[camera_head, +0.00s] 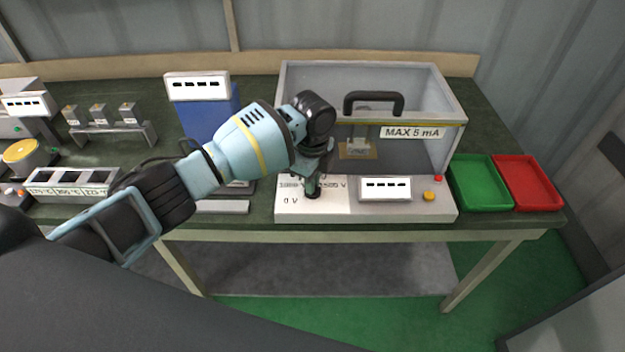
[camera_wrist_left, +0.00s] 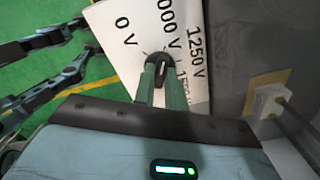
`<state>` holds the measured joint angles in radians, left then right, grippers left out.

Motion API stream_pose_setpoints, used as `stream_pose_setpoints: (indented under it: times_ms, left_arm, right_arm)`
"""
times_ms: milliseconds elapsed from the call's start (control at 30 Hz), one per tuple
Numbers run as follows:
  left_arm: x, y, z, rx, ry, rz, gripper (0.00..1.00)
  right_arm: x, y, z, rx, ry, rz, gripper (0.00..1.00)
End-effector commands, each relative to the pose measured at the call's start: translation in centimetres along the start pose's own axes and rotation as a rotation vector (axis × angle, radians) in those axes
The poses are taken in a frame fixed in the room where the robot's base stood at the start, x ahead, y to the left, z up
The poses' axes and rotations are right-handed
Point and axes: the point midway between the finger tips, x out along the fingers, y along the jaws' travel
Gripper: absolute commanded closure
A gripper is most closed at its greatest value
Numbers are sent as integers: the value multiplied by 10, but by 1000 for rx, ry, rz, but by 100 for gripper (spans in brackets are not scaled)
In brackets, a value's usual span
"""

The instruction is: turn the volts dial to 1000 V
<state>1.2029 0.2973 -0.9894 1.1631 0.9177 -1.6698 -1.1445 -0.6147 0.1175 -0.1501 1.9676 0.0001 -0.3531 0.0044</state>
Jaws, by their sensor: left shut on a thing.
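The volts dial (camera_wrist_left: 161,70) is a small black knob with a pale line on it, on the white top of the test box (camera_head: 335,208). My left gripper (camera_wrist_left: 163,82) has its two green fingers shut around the dial from above. In the head view my left gripper (camera_head: 313,186) stands over the dial and largely hides it. In the left wrist view the labels 0 V, a partly cut 1000 V and 1250 V lie around the knob; another label is partly hidden by a finger. I cannot tell exactly which label the pale line points to.
A clear case with a black handle (camera_head: 374,97) stands behind the dial. A small display (camera_head: 384,189) and a yellow button (camera_head: 429,196) lie to the right. Green (camera_head: 480,207) and red (camera_head: 530,207) trays stand at the table's right end. A blue device (camera_head: 207,115) stands left.

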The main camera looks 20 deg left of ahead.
Motion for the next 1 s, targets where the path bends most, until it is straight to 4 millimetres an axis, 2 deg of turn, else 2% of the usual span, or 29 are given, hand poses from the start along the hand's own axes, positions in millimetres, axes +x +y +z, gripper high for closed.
stream_pose_setpoints:
  times_ms: [333, 367, 500, 833, 1000]
  left_arm:
    - [-1, 0, 0, 1, 0, -2, 100]
    - [-1, 0, 0, 1, 0, -2, 85]
    - [-1, 0, 0, 1, 0, -1, 66]
    - [-3, 0, 0, 1, 0, -2, 65]
    - [-23, -1, 0, 2, 1, -5, 65]
  right_arm:
    - [0, 0, -1, 0, 1, 0, 100]
    - [0, 0, -1, -1, 1, 0, 100]
    - [0, 0, -1, -2, 1, 0, 100]
    - [0, 2, 0, -7, 1, -1, 100]
    - [-1, 2, -3, -8, 6, 0, 100]
